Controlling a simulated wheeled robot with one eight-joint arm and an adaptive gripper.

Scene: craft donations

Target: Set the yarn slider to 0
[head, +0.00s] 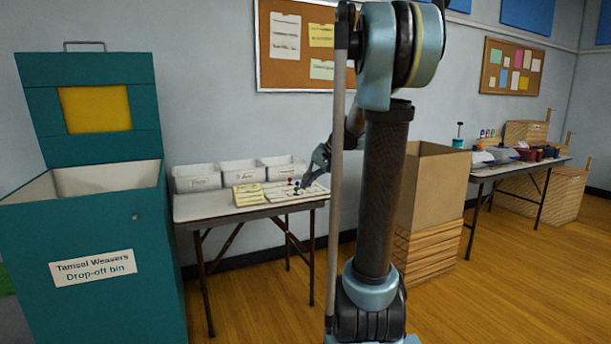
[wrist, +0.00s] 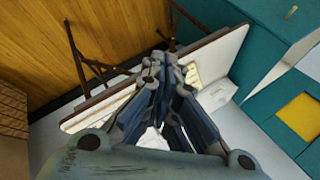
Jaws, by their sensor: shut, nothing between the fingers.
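A pale slider board (head: 282,196) lies on the small folding table (head: 188,209) in the head view. It carries small coloured knobs, among them a red knob (head: 290,181) and a blue knob (head: 297,187). The labels are too small to read, so I cannot tell which slider is yarn or where it is set. My gripper (head: 305,184) is over the right part of the board, close to the knobs; I cannot tell whether it touches one. In the wrist view my gripper (wrist: 168,62) is shut and empty, and its fingers hide most of the board.
Labelled white bins (head: 240,172) stand behind the board, and a yellow sheet (head: 248,195) lies beside it. A teal drop-off bin (head: 95,235) is left of the table. A tall cardboard box (head: 432,190) is right. Open wooden floor (head: 490,290) lies at front right.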

